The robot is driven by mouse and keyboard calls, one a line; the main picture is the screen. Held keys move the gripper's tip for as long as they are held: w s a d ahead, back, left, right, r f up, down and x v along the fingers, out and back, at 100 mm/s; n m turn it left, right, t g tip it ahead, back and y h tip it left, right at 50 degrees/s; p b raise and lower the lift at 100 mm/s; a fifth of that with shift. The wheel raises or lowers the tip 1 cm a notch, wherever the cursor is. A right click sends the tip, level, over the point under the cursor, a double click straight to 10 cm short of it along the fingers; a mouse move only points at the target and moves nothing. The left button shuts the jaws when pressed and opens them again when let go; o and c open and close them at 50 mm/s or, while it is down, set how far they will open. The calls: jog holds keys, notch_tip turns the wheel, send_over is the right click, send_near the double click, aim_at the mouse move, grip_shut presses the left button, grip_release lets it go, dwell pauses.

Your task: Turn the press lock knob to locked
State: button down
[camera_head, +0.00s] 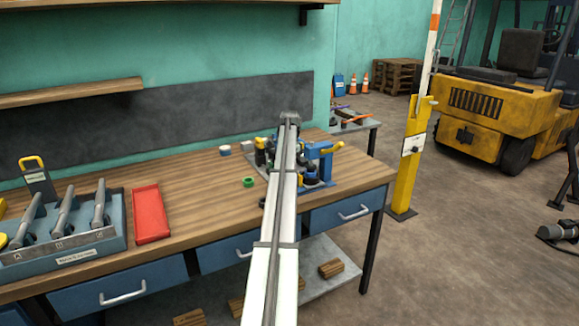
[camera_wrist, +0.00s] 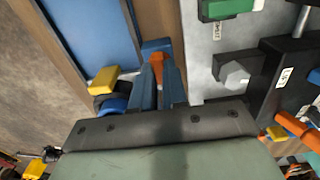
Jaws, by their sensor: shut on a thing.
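The blue press (camera_head: 320,160) stands near the right end of the wooden workbench (camera_head: 205,205), with a yellow handle at its upper right. My arm reaches across the bench and hides part of the fixtures beside the press. In the wrist view, my gripper (camera_wrist: 158,75) shows as a dark bolted palm with narrow blue parts ahead of it. It is shut on a small orange piece, seemingly the press lock knob (camera_wrist: 157,66). Its contact and turn angle cannot be made out. The knob cannot be picked out in the head view.
A yellow block (camera_wrist: 103,80) and a round black-and-blue part (camera_wrist: 112,103) lie close left of my gripper. A dark fixture with a grey hex nut (camera_wrist: 235,75) is close right.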

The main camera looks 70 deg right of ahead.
jog(key=c, duration=1.2)
grip_release()
jog(key=shift+o, duration=0.2)
notch_tip(320, 180, up, 14)
jog(key=shift+f, duration=0.1)
